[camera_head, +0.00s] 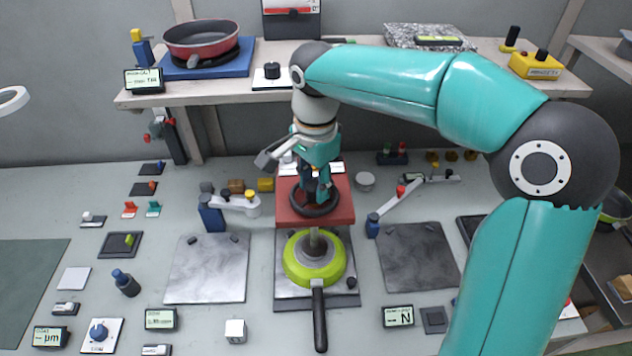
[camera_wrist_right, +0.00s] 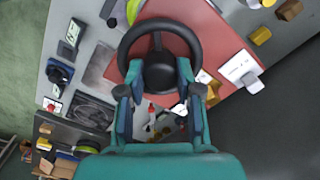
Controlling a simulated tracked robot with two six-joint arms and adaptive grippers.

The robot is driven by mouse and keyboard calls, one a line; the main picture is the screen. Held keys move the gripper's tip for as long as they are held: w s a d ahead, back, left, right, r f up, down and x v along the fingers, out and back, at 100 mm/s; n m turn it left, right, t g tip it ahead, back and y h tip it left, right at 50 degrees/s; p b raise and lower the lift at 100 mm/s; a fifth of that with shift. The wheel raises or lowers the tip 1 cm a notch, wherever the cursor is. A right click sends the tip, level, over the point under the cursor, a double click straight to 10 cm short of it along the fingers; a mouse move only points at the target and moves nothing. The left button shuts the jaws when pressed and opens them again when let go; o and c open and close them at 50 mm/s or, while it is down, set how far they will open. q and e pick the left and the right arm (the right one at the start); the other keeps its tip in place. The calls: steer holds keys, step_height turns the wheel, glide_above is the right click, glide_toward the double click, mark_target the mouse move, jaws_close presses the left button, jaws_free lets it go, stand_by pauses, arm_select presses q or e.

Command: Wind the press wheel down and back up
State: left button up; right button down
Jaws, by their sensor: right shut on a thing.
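The press wheel (camera_head: 316,211) is a black ring on top of the red press head (camera_head: 287,188). In the right wrist view the wheel (camera_wrist_right: 127,41) shows its rim, a spoke and a dark round part. My right gripper (camera_head: 317,192) points down at the wheel from above. In the right wrist view its teal fingers (camera_wrist_right: 160,68) close on the dark round part at the wheel's near side, which they partly hide. A green pan (camera_head: 298,272) with a black handle (camera_head: 319,318) sits below and in front of the press head. My left gripper is out of view.
Grey plates (camera_head: 207,270) and (camera_head: 418,257) lie either side of the press. Small jointed arms (camera_head: 232,203) and (camera_head: 388,207) stand beside it. A shelf (camera_head: 200,95) behind carries a red pan (camera_head: 202,38). Displays and knobs line the table's front.

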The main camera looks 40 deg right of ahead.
steer(key=shift+s+d, duration=0.1)
steer(key=c, duration=0.8)
jaws_free()
steer(key=shift+o, duration=0.2)
steer(key=shift+r, duration=0.1)
steer(key=shift+r, duration=0.3)
step_height(320, 180, up, 11)
steer(key=shift+s, duration=0.1)
